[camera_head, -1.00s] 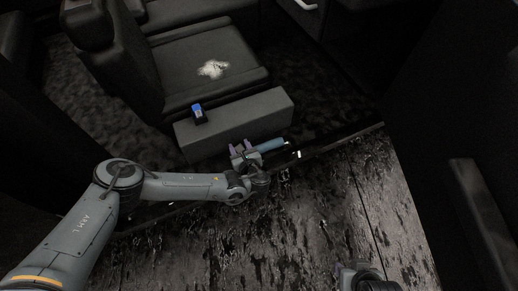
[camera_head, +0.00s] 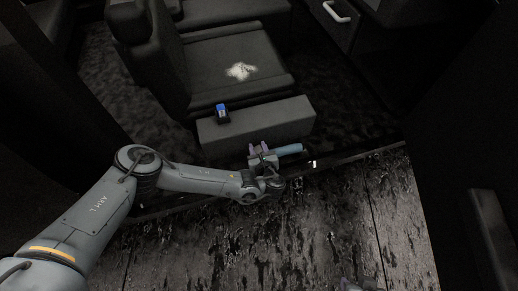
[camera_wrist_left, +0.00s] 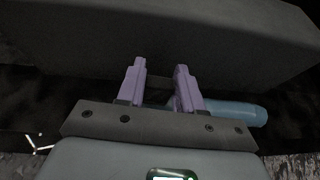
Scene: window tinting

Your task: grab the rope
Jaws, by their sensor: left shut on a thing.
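No rope can be made out in either view. My left gripper (camera_head: 259,150) is beside the front of a long grey block. Its two purple fingers (camera_wrist_left: 160,85) show in the left wrist view with a gap between them. They are shut on a blue cylinder (camera_head: 288,149), which sticks out to the right. The cylinder also shows in the left wrist view (camera_wrist_left: 237,113), partly hidden behind the right finger. Only a sliver of my right gripper (camera_head: 357,286) shows at the bottom edge, too little to read its jaws.
A small blue-topped black bottle (camera_head: 222,114) stands on the grey block (camera_head: 270,120). A crumpled white thing (camera_head: 241,71) lies on the dark seat (camera_head: 205,60) behind. A small white item (camera_head: 314,163) is near the sill. The worn floor (camera_head: 300,230) in front is clear.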

